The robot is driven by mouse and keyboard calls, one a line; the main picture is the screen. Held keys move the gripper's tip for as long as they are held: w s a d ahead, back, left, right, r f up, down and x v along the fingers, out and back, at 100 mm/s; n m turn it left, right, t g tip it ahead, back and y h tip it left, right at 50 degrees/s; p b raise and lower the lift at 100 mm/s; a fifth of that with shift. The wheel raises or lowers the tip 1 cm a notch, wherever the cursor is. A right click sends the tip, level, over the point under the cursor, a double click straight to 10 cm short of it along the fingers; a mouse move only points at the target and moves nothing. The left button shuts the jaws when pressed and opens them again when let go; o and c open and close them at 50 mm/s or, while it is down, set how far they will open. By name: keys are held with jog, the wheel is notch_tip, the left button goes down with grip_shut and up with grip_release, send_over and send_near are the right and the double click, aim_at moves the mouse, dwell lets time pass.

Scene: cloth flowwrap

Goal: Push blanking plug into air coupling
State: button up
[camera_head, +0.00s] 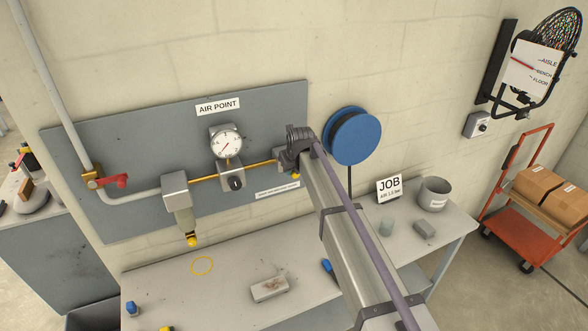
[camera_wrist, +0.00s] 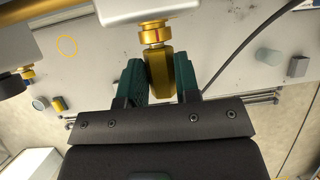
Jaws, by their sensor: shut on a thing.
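In the wrist view my gripper (camera_wrist: 160,75) has two green fingers, shut on a hexagonal brass piece (camera_wrist: 158,77), which I take to be the blanking plug. Directly above it is a brass collar with a reddish band, the air coupling (camera_wrist: 153,35), under a pale grey block (camera_wrist: 140,10). The plug looks in line with the coupling and appears to meet it; how deep it sits I cannot tell. In the head view my gripper (camera_head: 298,150) is at the right end of the brass pipe, and my arm hides most of the coupling and plug.
The wall panel (camera_head: 120,160) carries a pressure gauge (camera_head: 228,143), a grey filter unit (camera_head: 176,190) and a red valve handle (camera_head: 115,181). A blue hose reel (camera_head: 354,136) is right of my arm. The bench (camera_head: 225,290) holds a stained block (camera_head: 269,289) and a grey pot (camera_head: 434,194).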

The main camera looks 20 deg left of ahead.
jog(key=shift+w+a, duration=0.2)
dwell(0.7)
jog(key=shift+w+d, duration=0.1)
jog(key=shift+w, duration=0.05)
jog(key=shift+w+d+f+m+g+y, duration=0.1)
jog(key=shift+w+m+g+y, duration=0.05)
jog(key=shift+g+y, duration=0.3)
jog(key=shift+w+d+f+m+g+y, duration=0.1)
jog(key=shift+m+g+y, duration=0.05)
jog(key=shift+g+y, duration=0.3)
jog(key=shift+w+d+f+m+g+y+b, duration=0.1)
jog(key=shift+w+f+m+g+y+b, duration=0.2)
jog(key=shift+g+y+b, duration=0.6)
grip_shut()
jog(key=y+b, duration=0.1)
jog(key=g+y+b, duration=0.1)
jog(key=b, duration=0.1)
jog(key=shift+s+d+f+m+g, duration=0.1)
jog(key=shift+d+f+m+g, duration=0.05)
jog(key=shift+m+g, duration=0.2)
jog(key=shift+r+m+g+y+b, duration=0.25)
jog(key=shift+r+g+y+b, duration=0.1)
jog(key=shift+y, duration=0.35)
jog(key=o, duration=1)
grip_release()
